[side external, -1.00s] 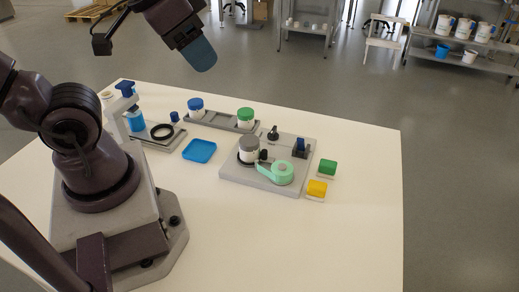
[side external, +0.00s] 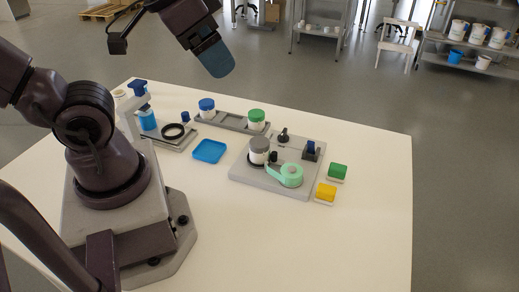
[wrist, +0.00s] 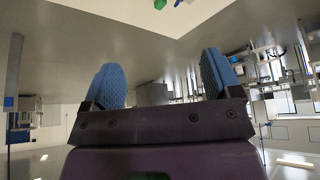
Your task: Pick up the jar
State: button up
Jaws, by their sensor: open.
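Three lidded jars stand on the table in the side view: a white jar with a blue lid (side external: 207,108), a white jar with a green lid (side external: 256,119), and a jar with a grey lid (side external: 259,151). The blue- and green-lidded jars stand in a long grey tray (side external: 232,122). The grey-lidded jar stands upright on a grey fixture plate (side external: 266,184). My gripper (side external: 219,68) is high above the far side of the table, apart from every jar. In the wrist view my gripper (wrist: 162,65) shows two blue textured fingers spread apart with nothing between them.
A mint tape-like dispenser (side external: 291,175) sits on the plate beside the grey-lidded jar. Green (side external: 337,171) and yellow (side external: 326,192) blocks lie to its right. The table front is clear.

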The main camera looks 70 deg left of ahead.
jog(key=m+g+y, duration=0.2)
jog(key=m+y, duration=1.4)
jog(key=m, duration=0.4)
send_near(260, 149)
jog(key=s, duration=0.2)
jog(key=s+f, duration=0.1)
jog(key=s, duration=0.1)
jog(key=s+f, duration=0.1)
jog(key=shift+s+d+f, duration=0.2)
jog(key=shift+s+f, duration=0.05)
jog(key=shift+s, duration=0.15)
jog(key=w+m+t, duration=0.1)
jog(key=w+d+m+t, duration=0.1)
jog(key=w, duration=0.1)
jog(key=shift+t, duration=0.4)
jog(key=shift+y, duration=0.3)
jog(key=x, duration=0.7)
jog(key=shift+w+d+r, duration=0.15)
jog(key=shift+w+r, duration=0.2)
jog(key=shift+w, duration=0.05)
jog(key=shift+r+x, duration=0.15)
jog(key=shift+x, duration=1.35)
jog(key=shift+r+x, duration=0.15)
jog(key=shift+x, duration=1.35)
jog(key=shift+s, duration=0.1)
jog(key=shift+c, duration=0.5)
